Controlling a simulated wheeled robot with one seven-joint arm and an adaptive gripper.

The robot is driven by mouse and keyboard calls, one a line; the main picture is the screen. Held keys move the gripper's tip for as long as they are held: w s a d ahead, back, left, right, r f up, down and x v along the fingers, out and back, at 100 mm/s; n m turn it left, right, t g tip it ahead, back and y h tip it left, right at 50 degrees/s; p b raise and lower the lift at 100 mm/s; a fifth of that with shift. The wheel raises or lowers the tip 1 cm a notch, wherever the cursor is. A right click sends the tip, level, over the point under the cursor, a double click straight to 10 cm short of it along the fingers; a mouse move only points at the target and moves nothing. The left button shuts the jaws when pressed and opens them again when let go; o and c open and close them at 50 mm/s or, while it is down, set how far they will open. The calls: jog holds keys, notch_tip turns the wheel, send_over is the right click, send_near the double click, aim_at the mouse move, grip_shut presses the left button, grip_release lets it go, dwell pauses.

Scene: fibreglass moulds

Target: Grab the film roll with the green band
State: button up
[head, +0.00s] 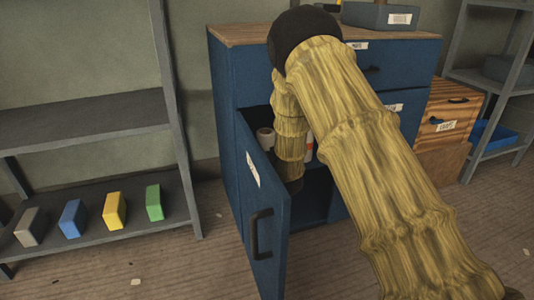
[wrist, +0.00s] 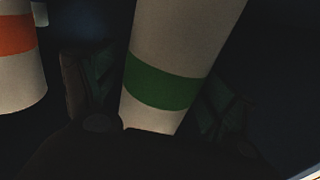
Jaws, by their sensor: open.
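The film roll with the green band (wrist: 168,40) is a pale cylinder in the middle of the wrist view, with the band near its lower end. My gripper (wrist: 150,95) is open, with one dark finger on each side of this roll. I cannot tell whether either finger touches it. In the head view my arm reaches into the open blue cabinet (head: 222,130), and the gripper and the green band are hidden there.
A roll with an orange band (wrist: 15,65) stands close on the left in the wrist view. A pale roll (head: 265,139) shows inside the cabinet. The cabinet door (head: 262,205) stands open towards me. A grey shelf (head: 80,225) with coloured blocks is at left.

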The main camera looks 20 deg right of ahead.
jog(key=shift+r, duration=0.1)
jog(key=c, duration=1.4)
